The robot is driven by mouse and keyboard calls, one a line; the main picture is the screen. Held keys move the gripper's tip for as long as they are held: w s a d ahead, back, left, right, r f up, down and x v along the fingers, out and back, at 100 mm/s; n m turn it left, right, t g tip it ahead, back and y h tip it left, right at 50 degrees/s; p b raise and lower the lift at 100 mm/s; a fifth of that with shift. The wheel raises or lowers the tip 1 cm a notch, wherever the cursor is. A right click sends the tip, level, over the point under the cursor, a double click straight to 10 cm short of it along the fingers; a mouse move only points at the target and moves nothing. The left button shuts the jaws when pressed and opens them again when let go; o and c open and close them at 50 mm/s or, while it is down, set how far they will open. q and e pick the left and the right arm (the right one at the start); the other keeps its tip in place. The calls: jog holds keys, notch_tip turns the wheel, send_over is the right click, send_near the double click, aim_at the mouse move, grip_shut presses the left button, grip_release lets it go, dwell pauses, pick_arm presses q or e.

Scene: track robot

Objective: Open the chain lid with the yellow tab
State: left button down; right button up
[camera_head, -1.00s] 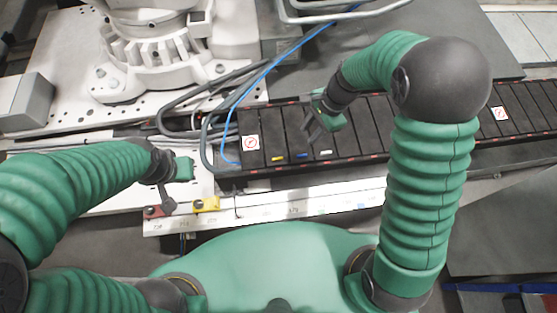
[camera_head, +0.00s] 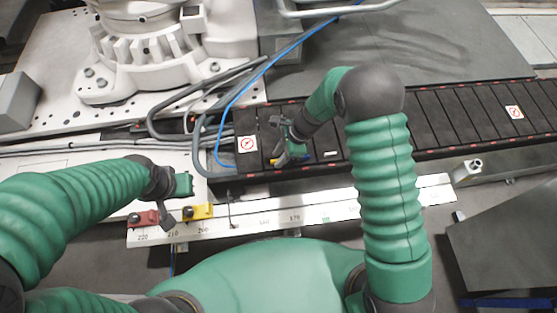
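The black cable chain (camera_head: 440,118) runs across the middle right, with a row of flat lids that look shut. A white tab (camera_head: 331,153) and a blue tab (camera_head: 304,158) show on lids near its left end. The yellow tab (camera_head: 274,162) is on the lid left of the blue one, mostly hidden by my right gripper. My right gripper (camera_head: 282,156) is low over that lid; contact and finger opening are unclear. My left gripper (camera_head: 167,212) hangs empty by the rail, near a red block (camera_head: 142,218) and a yellow block (camera_head: 198,212); its opening is unclear.
A white robot base (camera_head: 150,60) stands at the back left. A blue cable (camera_head: 270,65) and dark hoses (camera_head: 175,105) run to the chain's left end. A white numbered rail (camera_head: 330,206) lies in front of the chain. A warning label (camera_head: 247,144) marks its end.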

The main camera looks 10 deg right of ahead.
jog(key=shift+a+f, duration=0.25)
jog(key=shift+f, duration=0.2)
grip_shut()
jog(key=shift+r, duration=0.1)
dwell(1.0)
